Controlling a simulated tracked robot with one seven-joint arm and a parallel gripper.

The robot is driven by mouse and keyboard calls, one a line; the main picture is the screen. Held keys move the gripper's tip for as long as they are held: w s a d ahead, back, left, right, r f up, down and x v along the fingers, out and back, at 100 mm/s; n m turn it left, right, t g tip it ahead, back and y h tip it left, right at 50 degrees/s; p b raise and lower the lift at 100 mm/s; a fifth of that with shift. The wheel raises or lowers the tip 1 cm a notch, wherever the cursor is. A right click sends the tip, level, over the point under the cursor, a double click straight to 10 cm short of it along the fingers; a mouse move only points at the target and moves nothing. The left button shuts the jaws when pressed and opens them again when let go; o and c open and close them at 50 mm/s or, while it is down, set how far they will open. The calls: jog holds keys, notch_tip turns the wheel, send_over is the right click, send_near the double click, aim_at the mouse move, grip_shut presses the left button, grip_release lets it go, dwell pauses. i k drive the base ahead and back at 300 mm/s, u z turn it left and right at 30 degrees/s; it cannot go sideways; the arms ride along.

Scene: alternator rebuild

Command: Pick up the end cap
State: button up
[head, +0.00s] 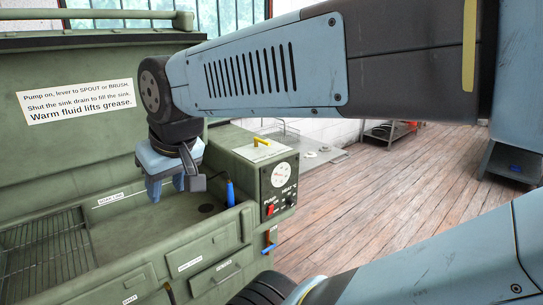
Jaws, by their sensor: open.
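I cannot make out the end cap in the head view. My gripper (171,190) points down over the sink (140,240) of a green parts washer. It is open, and I see nothing between its fingers. The sink floor under it looks bare, apart from a dark round drain (206,208). The near sink wall and my gripper hide parts of the basin.
A blue handle (230,193) stands at the sink's right end, beside a control box (279,187) with a dial and red switch. A wire rack (45,252) is at left. The raised lid (80,100) stands behind. Wooden floor (370,200) is open at right.

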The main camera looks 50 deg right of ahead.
aim_at(310, 154)
jog(key=u, duration=0.3)
jog(key=k, duration=1.35)
jog(key=u, duration=0.9)
jog(key=i, duration=0.1)
jog(key=z, duration=2.6)
jog(key=i, duration=1)
jog(key=u, duration=0.1)
